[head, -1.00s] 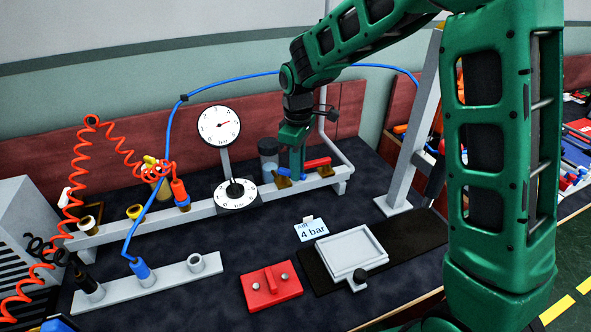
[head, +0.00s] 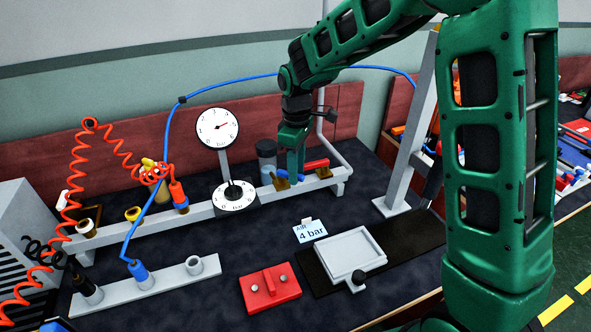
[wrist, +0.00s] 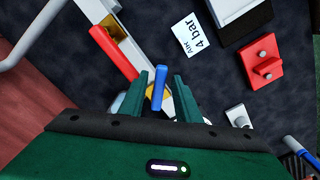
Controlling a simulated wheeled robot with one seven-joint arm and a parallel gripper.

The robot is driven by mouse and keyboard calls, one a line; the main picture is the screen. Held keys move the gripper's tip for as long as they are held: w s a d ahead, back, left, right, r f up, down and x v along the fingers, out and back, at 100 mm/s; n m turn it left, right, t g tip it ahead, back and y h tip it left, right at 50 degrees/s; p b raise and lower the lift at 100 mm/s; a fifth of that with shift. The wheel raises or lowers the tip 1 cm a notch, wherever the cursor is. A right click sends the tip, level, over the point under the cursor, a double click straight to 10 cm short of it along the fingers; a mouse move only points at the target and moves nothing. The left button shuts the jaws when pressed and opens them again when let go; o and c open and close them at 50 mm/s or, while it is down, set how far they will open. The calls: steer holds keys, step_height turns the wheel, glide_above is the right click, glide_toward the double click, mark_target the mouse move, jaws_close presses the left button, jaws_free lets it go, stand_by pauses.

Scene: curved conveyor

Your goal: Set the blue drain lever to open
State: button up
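The blue drain lever (head: 282,174) is on a brass valve on the grey rail at the back of the bench. In the wrist view the blue lever (wrist: 159,88) lies between the two green fingers of my gripper (wrist: 164,82). The fingers are spread, with a clear gap on the right of the lever; contact on its left side cannot be told. In the head view my gripper (head: 292,165) points down at the lever and hides part of it and its valve.
A red lever (head: 316,164) sits just right of the blue one on the same rail. A pressure gauge (head: 217,127) and a round dial (head: 235,197) stand to the left. A "4 bar" card (head: 307,230), a grey tray (head: 377,243) and a red block (head: 270,298) lie in front.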

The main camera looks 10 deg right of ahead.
step_height(320, 180, up, 11)
steer(key=shift+f, duration=0.15)
stand_by(0.4)
steer(key=shift+a, duration=0.1)
jaws_close()
steer(key=s+a+f+n+t+h, duration=0.1)
steer(key=s+a+n+t, duration=0.15)
steer(key=s+n, duration=0.45)
steer(key=s+a+f+n+t+h, duration=0.15)
steer(key=a+n, duration=0.25)
steer(key=n, duration=0.7)
steer(key=w+d+f, duration=0.4)
steer(key=w+f, duration=0.1)
steer(key=f, duration=0.3)
steer(key=shift+w+d, duration=0.35)
steer(key=shift+d, duration=0.05)
